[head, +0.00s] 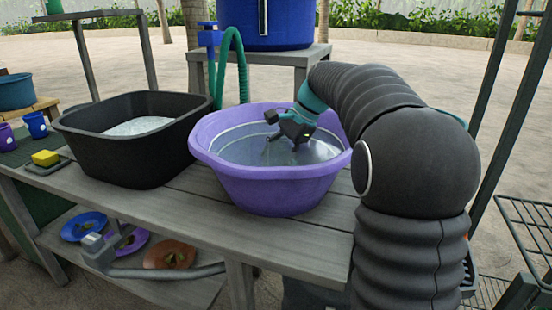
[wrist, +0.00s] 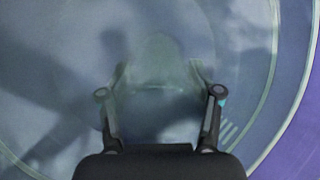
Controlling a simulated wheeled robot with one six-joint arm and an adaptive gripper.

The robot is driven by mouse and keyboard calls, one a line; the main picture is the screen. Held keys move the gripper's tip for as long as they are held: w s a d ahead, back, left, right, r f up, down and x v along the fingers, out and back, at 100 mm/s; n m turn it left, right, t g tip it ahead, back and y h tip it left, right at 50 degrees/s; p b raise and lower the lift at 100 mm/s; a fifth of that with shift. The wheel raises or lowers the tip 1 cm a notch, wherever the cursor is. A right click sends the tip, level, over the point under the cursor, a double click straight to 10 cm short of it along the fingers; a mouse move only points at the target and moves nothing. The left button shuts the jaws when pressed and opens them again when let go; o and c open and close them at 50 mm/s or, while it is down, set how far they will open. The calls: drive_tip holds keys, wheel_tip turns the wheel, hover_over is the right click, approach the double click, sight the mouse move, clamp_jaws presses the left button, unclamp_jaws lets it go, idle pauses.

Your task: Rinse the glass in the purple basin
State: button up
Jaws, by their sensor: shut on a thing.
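The purple basin (head: 272,190) stands on the grey slatted table and holds clear water. My gripper (head: 283,138) reaches down into it, its fingers at the water. In the wrist view my gripper (wrist: 159,78) has its two fingers on either side of a faint, see-through glass (wrist: 158,92), shut on it. The glass is blurred by the water and its outline is hard to make out. In the head view I cannot pick out the glass. The basin's purple wall (wrist: 300,125) shows at the right of the wrist view.
A black tub (head: 120,160) with pale, sudsy-looking contents stands left of the basin. A yellow sponge (head: 45,158) and small cups (head: 36,125) are farther left. A blue barrel (head: 255,25) with a green hose (head: 240,62) stands behind. Plates (head: 84,226) lie on the lower shelf. A wire rack (head: 530,215) is at right.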

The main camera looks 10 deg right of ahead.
drive_tip(key=shift+d, duration=1)
drive_tip(key=shift+a, duration=1.3)
drive_tip(key=shift+d, duration=1.3)
drive_tip(key=shift+a, duration=1.3)
drive_tip(key=shift+d, duration=0.65)
wheel_tip(320, 180, up, 20)
